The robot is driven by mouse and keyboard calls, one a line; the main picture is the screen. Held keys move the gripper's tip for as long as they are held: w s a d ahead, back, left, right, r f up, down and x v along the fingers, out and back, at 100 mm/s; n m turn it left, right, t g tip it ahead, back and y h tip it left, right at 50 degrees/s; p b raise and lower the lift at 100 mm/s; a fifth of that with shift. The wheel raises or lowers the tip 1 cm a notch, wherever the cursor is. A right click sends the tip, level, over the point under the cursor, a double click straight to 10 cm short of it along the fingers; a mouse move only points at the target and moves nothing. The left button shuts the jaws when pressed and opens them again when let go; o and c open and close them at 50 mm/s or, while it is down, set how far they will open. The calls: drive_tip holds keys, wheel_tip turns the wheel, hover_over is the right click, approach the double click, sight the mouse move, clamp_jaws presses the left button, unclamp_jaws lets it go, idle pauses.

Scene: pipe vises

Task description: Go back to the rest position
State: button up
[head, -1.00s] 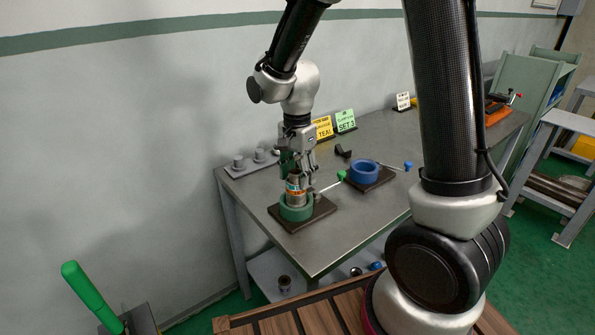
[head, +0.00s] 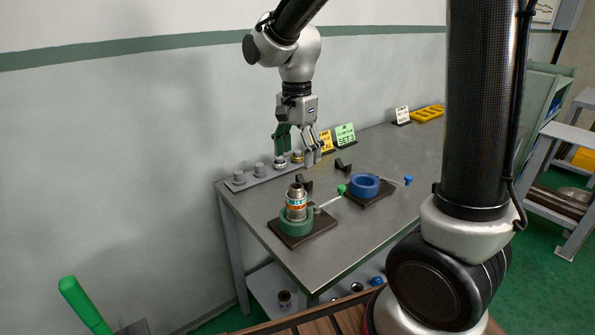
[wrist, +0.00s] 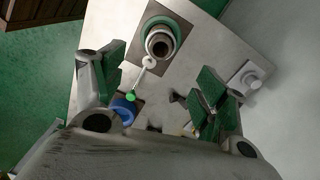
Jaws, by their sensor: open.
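My gripper (head: 298,146) is open and empty above the table, up and behind the green vise. Its two green-padded fingers are spread wide in the wrist view (wrist: 160,95). The green vise (head: 297,222) sits on a dark base plate at the table's near left corner. A grey metal pipe piece (head: 296,199) with an orange and white band stands upright in it. In the wrist view the pipe (wrist: 160,42) is seen from above, apart from the fingers. The vise handle with a green knob (head: 341,189) points right.
A blue vise (head: 364,185) with a blue-knobbed handle stands to the right. A grey rack with pegs (head: 258,173) runs along the wall side. Yellow and green signs (head: 345,134) stand behind. Small black blocks (head: 342,164) lie on the table (head: 400,160). A shelf below holds several parts.

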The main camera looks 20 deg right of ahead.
drive_tip(key=shift+r, duration=0.85)
drive_tip(key=s+d+r+n+t, duration=0.2)
drive_tip(key=s+d+n, duration=0.4)
drive_tip(key=s, duration=0.3)
drive_tip(key=s+d+r+n+t, duration=0.2)
drive_tip(key=s+d+r+n, duration=0.2)
drive_tip(key=s+d+n, duration=0.2)
drive_tip(key=shift+s+d+r+t, duration=0.25)
drive_tip(key=shift+s+d, duration=0.95)
drive_tip(key=shift+s, duration=1.05)
